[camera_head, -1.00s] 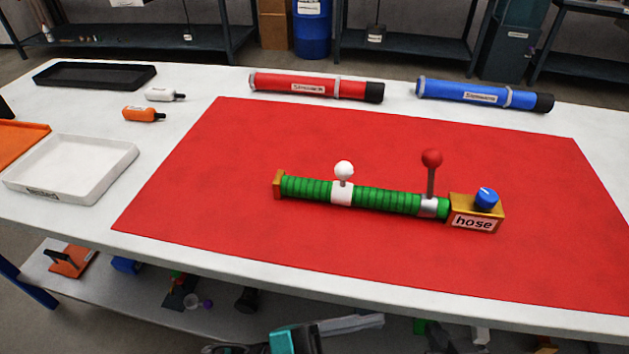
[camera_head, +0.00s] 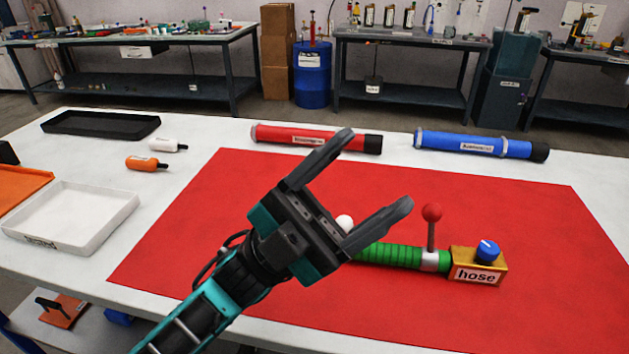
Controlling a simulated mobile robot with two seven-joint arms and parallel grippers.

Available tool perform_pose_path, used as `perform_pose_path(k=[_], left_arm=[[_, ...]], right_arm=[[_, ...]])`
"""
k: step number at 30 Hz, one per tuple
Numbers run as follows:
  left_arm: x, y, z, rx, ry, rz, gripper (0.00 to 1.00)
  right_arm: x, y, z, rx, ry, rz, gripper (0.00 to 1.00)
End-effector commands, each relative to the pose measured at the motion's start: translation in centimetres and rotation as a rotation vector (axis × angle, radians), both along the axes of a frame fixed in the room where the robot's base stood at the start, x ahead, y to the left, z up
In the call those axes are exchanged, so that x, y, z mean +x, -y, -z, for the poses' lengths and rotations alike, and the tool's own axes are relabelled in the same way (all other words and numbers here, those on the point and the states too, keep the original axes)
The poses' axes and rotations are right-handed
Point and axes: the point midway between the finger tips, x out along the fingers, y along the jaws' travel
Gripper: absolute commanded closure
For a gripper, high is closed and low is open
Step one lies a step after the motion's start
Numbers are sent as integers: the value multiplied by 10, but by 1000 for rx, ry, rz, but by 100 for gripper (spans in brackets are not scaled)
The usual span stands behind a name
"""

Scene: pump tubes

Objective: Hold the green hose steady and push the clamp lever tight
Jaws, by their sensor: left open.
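The green ribbed hose (camera_head: 398,256) lies on the red mat (camera_head: 200,200). Its left part is hidden behind my left gripper. The clamp (camera_head: 430,260) is a silver band near the hose's right end, with its lever (camera_head: 432,228) standing upright under a red ball. A white ball knob (camera_head: 345,222) shows just between my fingers. The hose ends at a yellow block (camera_head: 477,264) labelled "hose", with a blue knob (camera_head: 487,251). My left gripper (camera_head: 374,178) is open and empty, in front of the hose's left part in this view. My right gripper is not in view.
A red tube (camera_head: 310,139) and a blue tube (camera_head: 470,144) lie along the back of the white table. A white tray (camera_head: 75,217), a black tray (camera_head: 100,124), and a white and an orange bottle (camera_head: 146,163) are at the left. The mat's right side is clear.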

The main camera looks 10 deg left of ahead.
Motion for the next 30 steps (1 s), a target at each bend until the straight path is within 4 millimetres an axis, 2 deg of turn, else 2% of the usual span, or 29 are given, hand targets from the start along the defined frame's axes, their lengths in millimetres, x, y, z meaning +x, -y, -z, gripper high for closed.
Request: perform_pose_path(k=[3, 6, 10, 14, 19, 21, 23, 25, 27, 30], left_arm=[[24, 18, 13, 198, 330, -213, 31], [49, 27, 26, 353, 629, -376, 31], [91, 28, 43, 546, 1035, -558, 31], [141, 14, 53, 730, 1453, -688, 31], [212, -27, 51, 963, 2001, -753, 31], [234, -44, 47, 1041, 2203, -700, 31], [241, -48, 49, 1085, 2334, -578, 31], [231, -43, 62, 1112, 2404, -337, 31], [212, -35, 79, 1142, 2396, -96, 31], [190, -36, 97, 1226, 2351, 215, 31]], right_arm=[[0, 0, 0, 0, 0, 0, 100], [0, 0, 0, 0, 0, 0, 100], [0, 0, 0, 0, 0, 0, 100], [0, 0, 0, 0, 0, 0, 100], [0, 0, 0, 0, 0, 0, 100], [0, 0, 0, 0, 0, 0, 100], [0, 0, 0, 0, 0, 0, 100], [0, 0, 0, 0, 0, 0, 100], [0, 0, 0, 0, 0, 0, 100], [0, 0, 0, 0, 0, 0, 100]])
